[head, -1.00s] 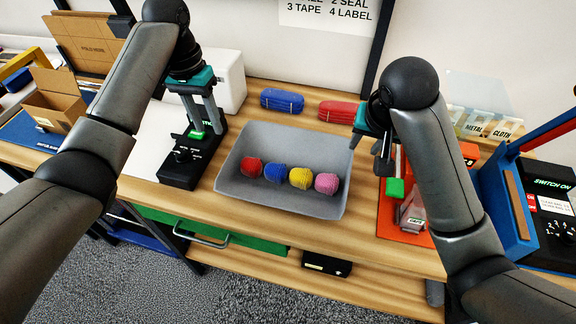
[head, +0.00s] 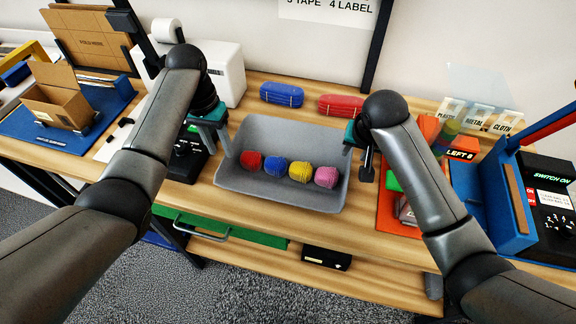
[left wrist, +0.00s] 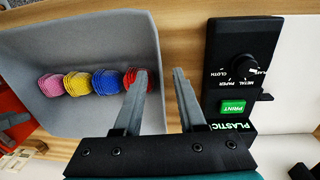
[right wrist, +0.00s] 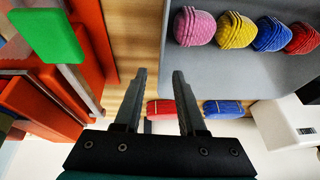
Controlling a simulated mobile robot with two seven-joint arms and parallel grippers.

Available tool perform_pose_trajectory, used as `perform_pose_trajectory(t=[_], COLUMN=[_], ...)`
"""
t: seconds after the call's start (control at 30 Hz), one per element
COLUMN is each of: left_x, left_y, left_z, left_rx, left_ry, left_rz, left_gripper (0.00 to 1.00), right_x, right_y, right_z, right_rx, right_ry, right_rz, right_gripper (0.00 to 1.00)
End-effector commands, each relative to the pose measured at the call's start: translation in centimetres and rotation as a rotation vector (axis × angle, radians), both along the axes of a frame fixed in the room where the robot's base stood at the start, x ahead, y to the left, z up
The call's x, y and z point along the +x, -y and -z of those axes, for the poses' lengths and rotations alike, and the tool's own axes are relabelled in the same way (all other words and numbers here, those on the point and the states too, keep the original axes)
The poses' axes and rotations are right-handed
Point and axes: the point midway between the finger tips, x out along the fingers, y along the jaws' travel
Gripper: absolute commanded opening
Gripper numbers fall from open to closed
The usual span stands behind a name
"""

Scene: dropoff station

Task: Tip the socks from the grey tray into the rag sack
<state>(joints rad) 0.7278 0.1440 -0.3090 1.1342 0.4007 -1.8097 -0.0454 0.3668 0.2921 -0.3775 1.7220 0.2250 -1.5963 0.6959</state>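The grey tray (head: 285,198) sits on the bench at the middle of the head view. Several balled socks lie in a row in it: red (head: 251,160), blue (head: 276,166), yellow (head: 301,171) and pink (head: 326,177). My left gripper (head: 225,150) is open at the tray's left wall; in the left wrist view its fingers (left wrist: 159,75) lie on either side of the rim. My right gripper (head: 357,165) is open at the right wall; in the right wrist view its fingers (right wrist: 158,75) also straddle the rim. Contact cannot be told. I cannot identify a rag sack in view.
A black label printer (left wrist: 240,60) stands just left of the tray. An orange unit (head: 392,205) and a blue sealer (head: 490,205) stand to the right. Blue (head: 281,95) and red (head: 340,105) bundles lie behind the tray. Bench is clear in front.

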Motion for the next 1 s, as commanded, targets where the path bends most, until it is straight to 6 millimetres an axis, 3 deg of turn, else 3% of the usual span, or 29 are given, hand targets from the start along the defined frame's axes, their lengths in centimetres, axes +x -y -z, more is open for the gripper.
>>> perform_pose_trajectory(t=[0.2,0.4,0.87,1.0], left_x=[-0.2,-0.1,-0.2,-0.2], left_y=[0.2,0.4,0.5,0.4], left_z=[3.3,5.0,5.8,5.8], left_rx=[0.001,0.001,0.001,0.001], left_ry=[-0.003,-0.001,0.000,0.000], left_rz=[0.000,0.000,0.000,0.000], left_gripper=[0.40,0.40,0.40,0.26], right_x=[1.2,2.0,2.3,2.3], right_y=[0.1,0.2,0.2,0.2], right_z=[2.9,4.6,5.3,5.3], right_rx=[-0.002,0.000,0.000,0.000], right_ry=[-0.002,-0.001,0.001,0.001], right_rz=[0.000,-0.001,-0.001,-0.001], right_gripper=[0.40,0.40,0.40,0.26])
